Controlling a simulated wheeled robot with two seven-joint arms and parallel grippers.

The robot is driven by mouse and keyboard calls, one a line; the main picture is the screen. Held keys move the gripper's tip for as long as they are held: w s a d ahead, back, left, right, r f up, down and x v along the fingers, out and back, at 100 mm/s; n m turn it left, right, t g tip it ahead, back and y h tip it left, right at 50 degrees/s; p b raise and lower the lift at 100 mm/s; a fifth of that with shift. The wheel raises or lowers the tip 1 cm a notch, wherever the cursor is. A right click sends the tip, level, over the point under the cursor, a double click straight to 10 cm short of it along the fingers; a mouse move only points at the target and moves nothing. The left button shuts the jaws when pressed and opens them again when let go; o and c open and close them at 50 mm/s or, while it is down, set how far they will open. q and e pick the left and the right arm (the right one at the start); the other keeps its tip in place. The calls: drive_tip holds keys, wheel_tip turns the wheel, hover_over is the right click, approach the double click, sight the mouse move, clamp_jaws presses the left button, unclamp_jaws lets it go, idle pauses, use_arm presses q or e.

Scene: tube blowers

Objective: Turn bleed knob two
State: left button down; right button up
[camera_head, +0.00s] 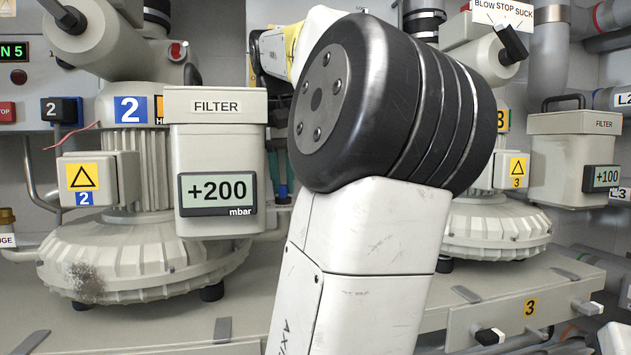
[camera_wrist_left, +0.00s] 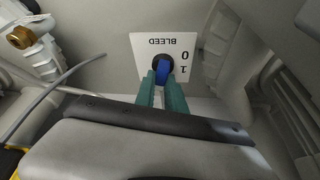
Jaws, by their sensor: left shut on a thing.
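The bleed knob (camera_wrist_left: 163,69) is a small blue handle on a dark round base. It sits on a white BLEED plate (camera_wrist_left: 150,45) marked 0 and 1, upside down in the left wrist view. My left gripper (camera_wrist_left: 162,84) has teal fingers closed around the blue handle. The filter housing (camera_head: 217,130) beside blower 2 (camera_head: 130,255) reads +200 mbar. My right gripper is not in view.
My own white arm with its black joint covers the middle of the head view. Blower 3 (camera_head: 500,232) and a second filter (camera_head: 573,165), reading +100, stand at right. A thin grey hose (camera_wrist_left: 45,95) runs left of the fingers in the wrist view.

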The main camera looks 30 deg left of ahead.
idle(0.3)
use_arm(q)
drive_tip(key=c, duration=1.4)
unclamp_jaws()
drive_tip(key=v, duration=0.8)
drive_tip(key=shift+o, duration=0.2)
drive_tip(key=shift+w, duration=0.15)
